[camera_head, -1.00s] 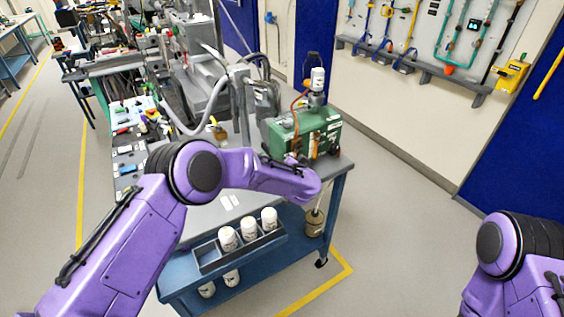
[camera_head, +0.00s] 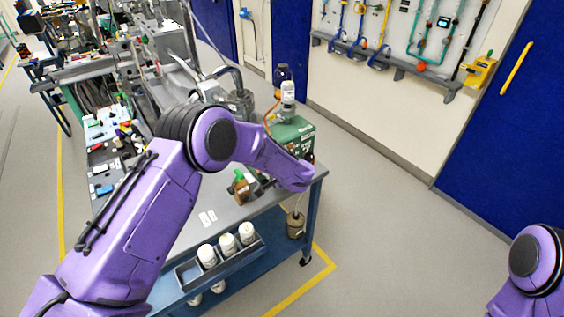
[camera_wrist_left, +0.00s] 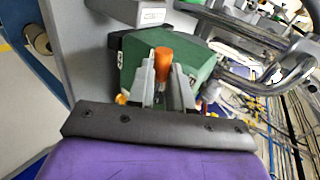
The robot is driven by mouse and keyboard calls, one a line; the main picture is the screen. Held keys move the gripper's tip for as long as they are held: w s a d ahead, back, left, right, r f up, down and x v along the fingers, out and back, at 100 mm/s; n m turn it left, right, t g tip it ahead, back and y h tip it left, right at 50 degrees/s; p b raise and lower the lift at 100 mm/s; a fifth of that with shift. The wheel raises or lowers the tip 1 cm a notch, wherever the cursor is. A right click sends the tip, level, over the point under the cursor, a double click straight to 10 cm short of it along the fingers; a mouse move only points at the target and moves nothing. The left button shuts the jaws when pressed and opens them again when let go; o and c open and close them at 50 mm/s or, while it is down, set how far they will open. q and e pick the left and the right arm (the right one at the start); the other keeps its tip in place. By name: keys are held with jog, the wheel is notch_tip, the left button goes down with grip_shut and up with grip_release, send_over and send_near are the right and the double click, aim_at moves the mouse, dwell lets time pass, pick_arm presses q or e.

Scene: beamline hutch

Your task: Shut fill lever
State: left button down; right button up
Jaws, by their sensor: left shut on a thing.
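In the left wrist view an orange handle (camera_wrist_left: 164,58), which looks like the fill lever, stands up in front of a green box-shaped unit (camera_wrist_left: 200,55). My left gripper (camera_wrist_left: 162,78) has its two grey fingers on either side of this handle, shut on it. The lower part of the handle is hidden between the fingers. In the head view the green unit (camera_head: 293,129) stands at the far right end of the cart top, partly behind my left forearm. There my left fingers and the handle cannot be made out. My right gripper is out of view.
The blue-grey cart (camera_head: 227,212) has a bare patch at its front. A tray (camera_head: 184,275) with white bottles is below. A green and brass piece (camera_head: 241,189) sits beside my left forearm. Floor to the right is clear.

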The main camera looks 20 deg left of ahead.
pick_arm(q)
jog(key=shift+r, duration=0.15)
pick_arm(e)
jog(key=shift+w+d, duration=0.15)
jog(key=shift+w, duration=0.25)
pick_arm(q)
jog(key=shift+m, duration=0.3)
jog(key=c, duration=1)
grip_release()
jog(key=shift+c, duration=0.2)
jog(key=shift+d, duration=0.1)
jog(key=b+v, duration=0.2)
jog(key=v, duration=0.8)
jog(key=shift+d+b, duration=0.25)
jog(key=shift+b, duration=0.1)
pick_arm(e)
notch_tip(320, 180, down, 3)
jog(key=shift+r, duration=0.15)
